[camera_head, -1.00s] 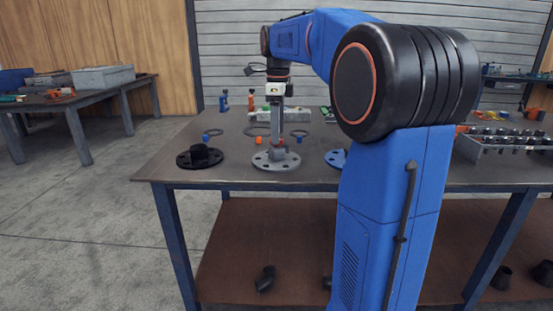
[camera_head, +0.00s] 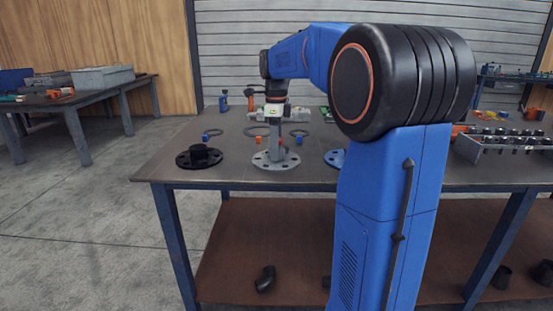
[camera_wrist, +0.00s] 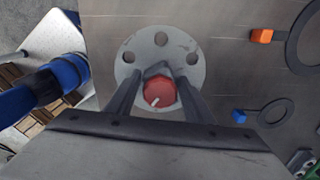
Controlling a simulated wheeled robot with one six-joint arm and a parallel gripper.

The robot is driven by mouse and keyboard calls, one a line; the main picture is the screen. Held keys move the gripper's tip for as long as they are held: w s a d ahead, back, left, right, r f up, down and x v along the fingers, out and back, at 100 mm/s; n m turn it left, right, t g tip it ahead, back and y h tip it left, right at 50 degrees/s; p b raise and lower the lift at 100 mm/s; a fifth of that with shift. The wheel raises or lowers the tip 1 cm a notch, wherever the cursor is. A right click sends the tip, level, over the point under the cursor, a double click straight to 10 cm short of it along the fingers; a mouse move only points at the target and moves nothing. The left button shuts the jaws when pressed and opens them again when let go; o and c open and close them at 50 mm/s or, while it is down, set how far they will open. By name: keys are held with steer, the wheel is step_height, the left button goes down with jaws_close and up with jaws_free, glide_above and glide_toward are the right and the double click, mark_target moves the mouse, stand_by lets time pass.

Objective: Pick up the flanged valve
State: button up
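The flanged valve has a round grey flange with bolt holes (camera_head: 268,164) and stands flange-down near the table's front edge. In the wrist view its grey flange (camera_wrist: 191,57) lies flat below me, with a red knob (camera_wrist: 160,92) at the centre. My gripper (camera_wrist: 161,84) points straight down over it. Its two fingers stand one on each side of the red knob and the valve's neck, apart from each other. I cannot tell whether they touch the neck. In the head view my gripper (camera_head: 278,146) is directly above the grey flange, and much of the valve's body is hidden.
A black flange (camera_head: 199,155) stands to the left and a blue flange (camera_head: 335,158) to the right, partly behind my arm. Orange (camera_wrist: 262,36) and blue (camera_wrist: 239,116) small blocks and dark rings lie behind. A parts tray (camera_head: 510,149) is at the right.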

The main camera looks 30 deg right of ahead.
jaws_close()
step_height(320, 180, up, 10)
steer(key=shift+f, duration=0.1)
steer(key=shift+d, duration=0.1)
stand_by(0.4)
